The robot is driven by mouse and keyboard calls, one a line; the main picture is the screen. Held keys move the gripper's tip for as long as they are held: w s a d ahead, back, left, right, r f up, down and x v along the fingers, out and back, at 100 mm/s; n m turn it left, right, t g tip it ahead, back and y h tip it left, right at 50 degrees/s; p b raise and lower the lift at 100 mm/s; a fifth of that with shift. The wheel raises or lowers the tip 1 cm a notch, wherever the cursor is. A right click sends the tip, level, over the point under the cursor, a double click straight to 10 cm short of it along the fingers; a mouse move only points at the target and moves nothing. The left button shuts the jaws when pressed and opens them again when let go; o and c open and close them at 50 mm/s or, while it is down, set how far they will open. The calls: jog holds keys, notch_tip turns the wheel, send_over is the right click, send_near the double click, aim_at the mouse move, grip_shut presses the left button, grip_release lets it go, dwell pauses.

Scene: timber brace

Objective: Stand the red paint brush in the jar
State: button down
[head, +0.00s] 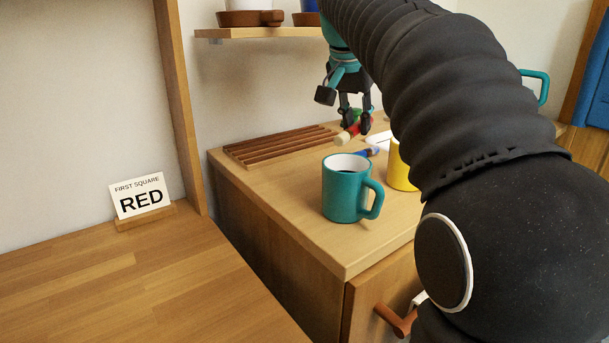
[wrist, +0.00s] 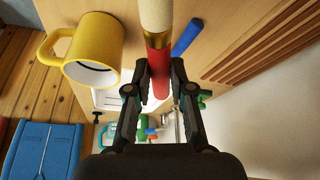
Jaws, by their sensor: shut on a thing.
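The red paint brush (wrist: 158,62) has a cream tip, a gold band and a red handle. My gripper (wrist: 160,78) is shut on its red part in the wrist view, with the cream end sticking out past the fingertips. In the head view, my gripper (head: 354,118) hangs above the wooden cabinet top, and the brush (head: 344,138) shows cream end toward the camera. The brush looks roughly level and clear of the top. I cannot make out a jar for certain in either view.
A teal mug (head: 345,190) stands near the cabinet's front edge, with a yellow mug (head: 400,170) partly hidden behind my arm. A blue stick-like thing (wrist: 187,37) lies near the brush. A slatted rack (head: 280,145) lies at the back left. A "RED" card (head: 140,196) stands left.

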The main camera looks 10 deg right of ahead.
jog(key=b, duration=0.1)
send_over(309, 175)
jog(key=f, duration=0.3)
jog(key=s+a+f, duration=0.1)
jog(key=f, duration=0.1)
jog(key=shift+f, duration=0.35)
jog(key=shift+w+f+b, duration=0.1)
jog(key=shift+f+b, duration=0.5)
jog(key=shift+f, duration=1.45)
jog(key=shift+f, duration=0.1)
jog(key=c, duration=1)
grip_release()
jog(key=p+v, duration=0.3)
jog(key=v, duration=0.9)
